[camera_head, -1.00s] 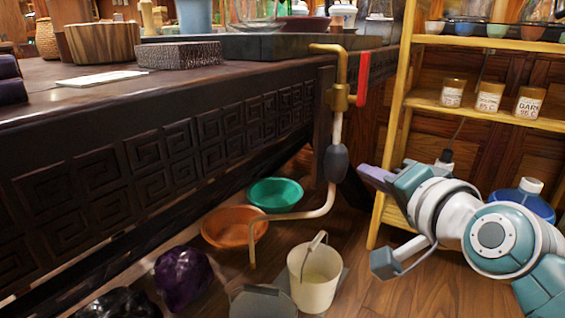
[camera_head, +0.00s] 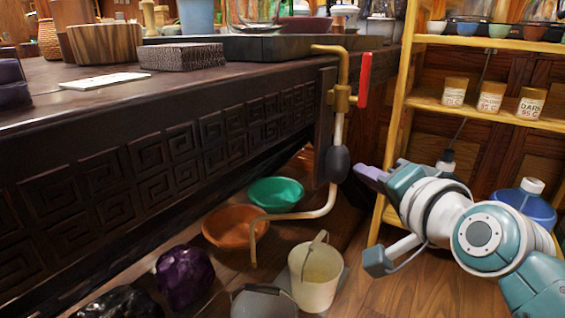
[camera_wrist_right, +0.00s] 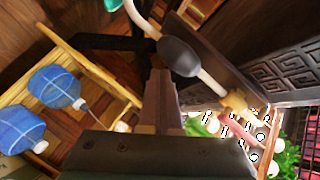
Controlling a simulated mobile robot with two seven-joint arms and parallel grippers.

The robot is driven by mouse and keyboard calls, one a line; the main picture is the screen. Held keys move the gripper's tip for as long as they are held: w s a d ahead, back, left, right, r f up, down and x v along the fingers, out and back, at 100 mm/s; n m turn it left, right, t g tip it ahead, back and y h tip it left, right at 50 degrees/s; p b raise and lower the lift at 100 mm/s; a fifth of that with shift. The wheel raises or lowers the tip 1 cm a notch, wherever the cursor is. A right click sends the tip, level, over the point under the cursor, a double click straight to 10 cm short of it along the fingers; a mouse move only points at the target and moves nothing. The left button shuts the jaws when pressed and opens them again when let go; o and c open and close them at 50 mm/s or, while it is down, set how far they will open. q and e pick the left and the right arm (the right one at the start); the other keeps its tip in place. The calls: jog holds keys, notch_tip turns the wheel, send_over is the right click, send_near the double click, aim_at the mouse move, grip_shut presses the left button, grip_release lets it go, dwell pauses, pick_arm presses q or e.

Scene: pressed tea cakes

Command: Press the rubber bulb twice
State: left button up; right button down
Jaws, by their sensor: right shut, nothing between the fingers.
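The rubber bulb (camera_head: 337,163) is a dark grey oval on a pale bent pipe (camera_head: 337,130) that hangs beside the table's end. It also shows near the top of the right wrist view (camera_wrist_right: 180,57). My right gripper (camera_head: 358,169) is to the right of the bulb, its purple-grey fingers pointing left at it. In the right wrist view the fingers (camera_wrist_right: 160,76) are shut together and empty, with their tips right by the bulb. The head view shows a very small gap; I cannot tell whether they touch. My left gripper is not in view.
A red-handled valve (camera_head: 363,80) sits on the pipe above the bulb. A cream bucket (camera_head: 315,280), an orange basin (camera_head: 228,236) and a green basin (camera_head: 270,194) stand on the floor below. A yellow shelf (camera_head: 480,112) and blue bottles (camera_wrist_right: 55,88) stand near my right arm.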

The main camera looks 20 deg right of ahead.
jog(key=shift+w+a, duration=0.5)
jog(key=shift+w, duration=0.05)
dwell(0.8)
dwell(0.3)
jog(key=shift+s+d+p, duration=0.45)
jog(key=shift+s+d, duration=0.25)
jog(key=shift+s, duration=0.15)
jog(key=s+d+p, duration=0.1)
jog(key=s+d, duration=0.2)
jog(key=shift+s+d, duration=0.15)
jog(key=shift+s, duration=0.25)
dwell(0.5)
dwell(0.9)
